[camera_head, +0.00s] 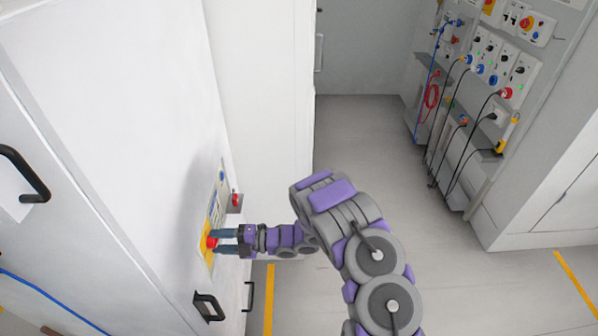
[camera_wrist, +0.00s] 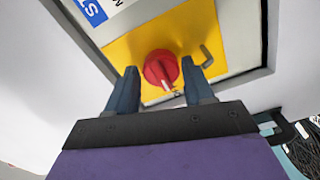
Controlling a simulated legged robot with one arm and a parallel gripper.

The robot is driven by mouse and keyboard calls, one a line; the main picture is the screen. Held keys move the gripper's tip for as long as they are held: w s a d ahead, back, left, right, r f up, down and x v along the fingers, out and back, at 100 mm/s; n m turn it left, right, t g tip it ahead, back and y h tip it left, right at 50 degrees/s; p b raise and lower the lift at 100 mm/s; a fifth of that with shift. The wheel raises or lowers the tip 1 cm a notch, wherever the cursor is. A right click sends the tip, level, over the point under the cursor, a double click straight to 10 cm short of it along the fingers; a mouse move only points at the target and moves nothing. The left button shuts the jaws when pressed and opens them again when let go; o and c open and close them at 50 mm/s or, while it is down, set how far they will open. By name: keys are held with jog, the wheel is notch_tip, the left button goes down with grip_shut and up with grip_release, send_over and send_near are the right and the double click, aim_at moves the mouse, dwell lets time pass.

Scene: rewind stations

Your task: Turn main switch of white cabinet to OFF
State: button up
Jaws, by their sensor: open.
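The white cabinet (camera_head: 92,120) stands at the left in the head view. Its main switch is a red rotary knob (camera_wrist: 161,69) on a yellow plate (camera_wrist: 130,48), set in a framed panel. In the head view the red knob (camera_head: 211,242) shows at the fingertips. My gripper (camera_wrist: 157,78) is open, with one finger on each side of the knob. Whether the fingers touch the knob I cannot tell. A pale mark shows on the knob's lower part, but I cannot read the switch position.
A small red part (camera_head: 236,199) sticks out from the cabinet beyond the panel. Black handles (camera_head: 208,306) stand out below the panel. At the right is a wall of sockets and hanging cables (camera_head: 490,80). The grey floor (camera_head: 370,130) between is clear.

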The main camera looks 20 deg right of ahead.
jog(key=m+p, duration=0.3)
jog(key=p, duration=0.1)
jog(key=shift+s+a+r+m, duration=0.15)
jog(key=shift+s+a+m, duration=0.15)
jog(key=shift+m, duration=0.1)
jog(key=m+p, duration=0.2)
jog(key=m, duration=0.1)
jog(key=shift+w, duration=0.2)
jog(key=m, duration=0.4)
jog(key=shift+d+p, duration=0.15)
jog(key=shift+p, duration=0.25)
jog(key=m, duration=0.4)
jog(key=shift+w, duration=0.15)
jog(key=v, duration=1.7)
jog(key=w+d+m+t+h+b, duration=0.1)
jog(key=w+d+h, duration=0.15)
jog(key=w, duration=0.25)
jog(key=w+d+t+h+b, duration=0.1)
jog(key=w+d+h, duration=0.1)
jog(key=w+h, duration=0.25)
jog(key=w+d+r+m+t+h+b, duration=0.1)
jog(key=w+d+r+m+h+b, duration=0.2)
jog(key=w+d+r+h, duration=0.2)
jog(key=shift+w+d+r+m+h, duration=0.15)
jog(key=shift+d+r+m+h, duration=0.15)
jog(key=shift+d+r+h, duration=1.1)
jog(key=shift+d+r, duration=0.15)
jog(key=shift+d, duration=0.2)
